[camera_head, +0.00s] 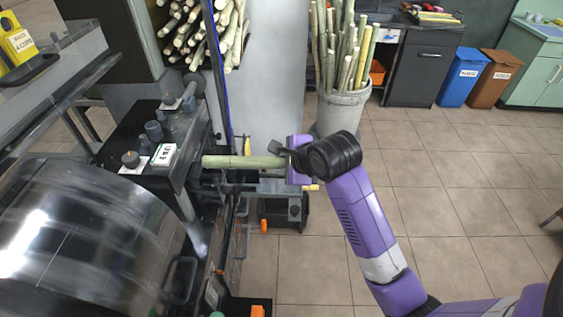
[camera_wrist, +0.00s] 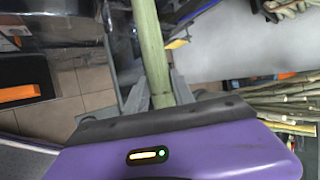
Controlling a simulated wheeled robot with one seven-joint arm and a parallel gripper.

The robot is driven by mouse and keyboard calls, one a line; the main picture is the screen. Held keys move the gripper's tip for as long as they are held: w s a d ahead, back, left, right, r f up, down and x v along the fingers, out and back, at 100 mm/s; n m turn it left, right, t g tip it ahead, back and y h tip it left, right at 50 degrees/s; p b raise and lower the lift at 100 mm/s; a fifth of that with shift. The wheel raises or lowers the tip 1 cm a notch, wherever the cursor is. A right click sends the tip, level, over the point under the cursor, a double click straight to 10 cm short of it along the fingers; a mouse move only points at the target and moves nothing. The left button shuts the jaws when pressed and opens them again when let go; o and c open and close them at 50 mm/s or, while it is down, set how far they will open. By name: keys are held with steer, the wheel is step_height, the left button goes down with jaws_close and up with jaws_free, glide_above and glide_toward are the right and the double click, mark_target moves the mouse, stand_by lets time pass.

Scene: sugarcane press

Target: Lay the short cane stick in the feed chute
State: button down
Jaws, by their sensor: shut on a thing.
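The short cane stick (camera_head: 243,162) is pale green and lies level, pointing left from my gripper (camera_head: 287,156) towards the dark press. My gripper is shut on its right end. In the wrist view the stick (camera_wrist: 152,50) runs up and away from between the fingers of my gripper (camera_wrist: 160,98). The press body (camera_head: 172,135) is at the left, and the stick's left end is close beside it. I cannot tell whether the stick touches it. The feed chute is not clearly seen; the stick and the machine parts around it hide the spot.
A rack of cane sticks (camera_head: 200,35) stands behind the press. A grey bucket of tall canes (camera_head: 343,105) stands on the floor beyond my gripper. A large metal drum (camera_head: 80,235) fills the lower left. Blue (camera_head: 464,78) and brown (camera_head: 495,80) bins stand far right.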

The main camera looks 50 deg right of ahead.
steer(key=shift+f+b, duration=1.55)
steer(key=shift+f, duration=0.4)
steer(key=shift+f+b, duration=0.5)
steer(key=shift+f, duration=0.5)
steer(key=c, duration=1)
jaws_free()
steer(key=shift+c, duration=0.2)
steer(key=shift+o, duration=0.2)
steer(key=shift+f, duration=0.1)
steer(key=v, duration=0.8)
steer(key=shift+p, duration=0.3)
steer(key=shift+w, duration=0.1)
